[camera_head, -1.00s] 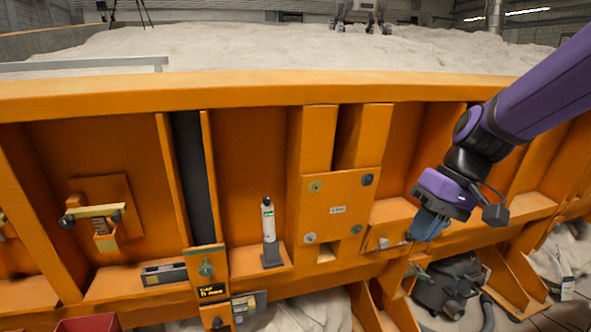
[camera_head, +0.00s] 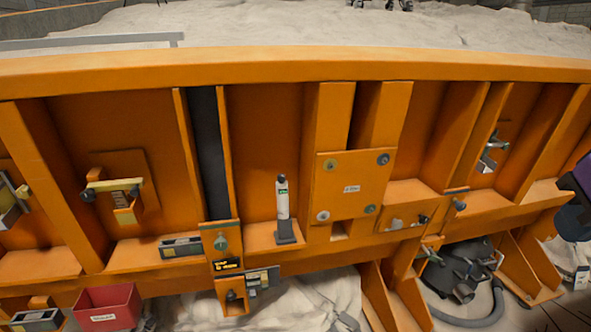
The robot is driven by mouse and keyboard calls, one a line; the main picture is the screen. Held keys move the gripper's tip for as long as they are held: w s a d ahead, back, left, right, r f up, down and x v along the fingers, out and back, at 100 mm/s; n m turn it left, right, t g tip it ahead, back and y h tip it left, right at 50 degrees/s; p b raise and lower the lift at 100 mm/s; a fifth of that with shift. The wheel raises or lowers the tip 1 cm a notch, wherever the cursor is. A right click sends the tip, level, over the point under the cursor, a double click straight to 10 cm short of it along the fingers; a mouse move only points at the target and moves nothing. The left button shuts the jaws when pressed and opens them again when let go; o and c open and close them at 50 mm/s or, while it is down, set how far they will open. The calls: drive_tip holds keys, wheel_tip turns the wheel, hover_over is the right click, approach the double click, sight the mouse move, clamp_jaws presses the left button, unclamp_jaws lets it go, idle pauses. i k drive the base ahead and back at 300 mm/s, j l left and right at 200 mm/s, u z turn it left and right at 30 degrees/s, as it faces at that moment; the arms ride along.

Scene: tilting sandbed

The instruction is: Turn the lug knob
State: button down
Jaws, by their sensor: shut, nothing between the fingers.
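No label that I can read names the lug knob, and I cannot tell which fitting it is. The square orange panel (camera_head: 345,206) has round fittings at its corners. A small box with a dark knob (camera_head: 423,219) sits on the ledge right of the panel. Another knob (camera_head: 459,205) is on the post farther right. A greenish knob (camera_head: 221,243) is on the post left of the panel, and a dark knob (camera_head: 231,295) is below it. My gripper (camera_head: 573,222) is at the right edge, partly cut off, shut and empty, apart from all these fittings.
A white bottle-like cylinder (camera_head: 282,204) stands on the ledge. A red bin (camera_head: 108,307) is low at the left. A dark machine with a hose (camera_head: 465,275) lies under the right side. The orange top rail (camera_head: 300,66) borders the sand (camera_head: 300,28).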

sight(231, 297)
drive_tip(key=k+j, duration=0.75)
drive_tip(key=j, duration=0.15)
